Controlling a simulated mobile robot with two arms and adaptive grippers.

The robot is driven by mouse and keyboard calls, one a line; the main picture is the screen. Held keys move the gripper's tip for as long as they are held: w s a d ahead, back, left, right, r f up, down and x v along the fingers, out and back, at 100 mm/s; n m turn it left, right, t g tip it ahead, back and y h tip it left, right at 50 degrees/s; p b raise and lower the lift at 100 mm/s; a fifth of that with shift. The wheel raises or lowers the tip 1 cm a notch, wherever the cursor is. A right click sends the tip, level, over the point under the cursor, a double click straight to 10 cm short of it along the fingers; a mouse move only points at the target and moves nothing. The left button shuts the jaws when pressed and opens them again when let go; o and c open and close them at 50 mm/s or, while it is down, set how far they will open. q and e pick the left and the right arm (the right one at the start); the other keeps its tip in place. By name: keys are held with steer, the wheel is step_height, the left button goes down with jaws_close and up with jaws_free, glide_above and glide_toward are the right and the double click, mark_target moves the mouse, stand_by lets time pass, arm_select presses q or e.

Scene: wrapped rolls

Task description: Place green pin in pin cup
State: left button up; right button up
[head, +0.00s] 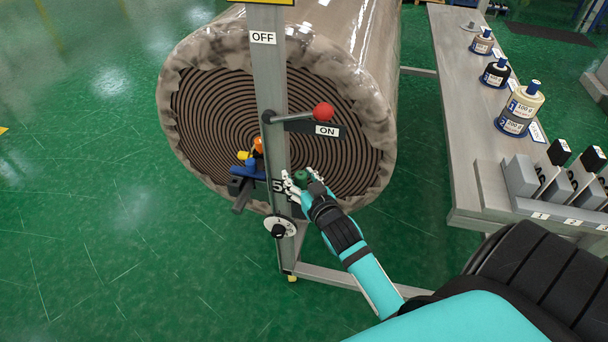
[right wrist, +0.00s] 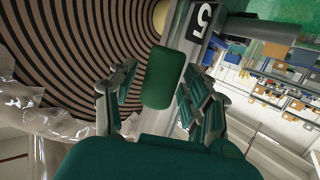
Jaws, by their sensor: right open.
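The green pin (head: 302,176) is beside the grey post, at the plate marked 5. In the right wrist view the green pin (right wrist: 163,78) is between my fingers. My right gripper (head: 303,186) is open around it; a small gap shows on each side, and the pin's lower part is hidden. A blue holder (head: 243,172) sits left of the post with a yellow, an orange and a blue piece at it; I cannot tell whether this is the pin cup. My left gripper is not in view.
A red-knobbed lever (head: 322,112) points right at ON above my gripper. A dial (head: 280,227) is below. A grey bench (head: 455,90) with weights is at the right.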

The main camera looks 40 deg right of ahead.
steer(key=v, duration=1.2)
steer(key=shift+r+b, duration=0.2)
steer(key=shift+b, duration=0.2)
steer(key=s+a+f+n+g+y, duration=0.1)
steer(key=s+a+f+g, duration=0.15)
steer(key=f, duration=0.95)
steer(key=s+a+f+n+g+y, duration=0.1)
steer(key=s+a+f+g, duration=0.2)
steer(key=f, duration=0.9)
steer(key=s+a+f+n+g+y, duration=0.15)
steer(key=s+f, duration=0.25)
steer(key=f, duration=0.9)
steer(key=s+f+g, duration=0.3)
steer(key=s+f, duration=0.4)
steer(key=s, duration=0.4)
steer(key=s+f+n+g, duration=0.1)
steer(key=s+f+g, duration=0.3)
steer(key=s+f, duration=0.4)
steer(key=s, duration=0.4)
steer(key=shift+d+f, duration=0.15)
steer(key=shift+f, duration=0.1)
steer(key=shift+s+h, duration=0.15)
steer(key=shift+h, duration=0.1)
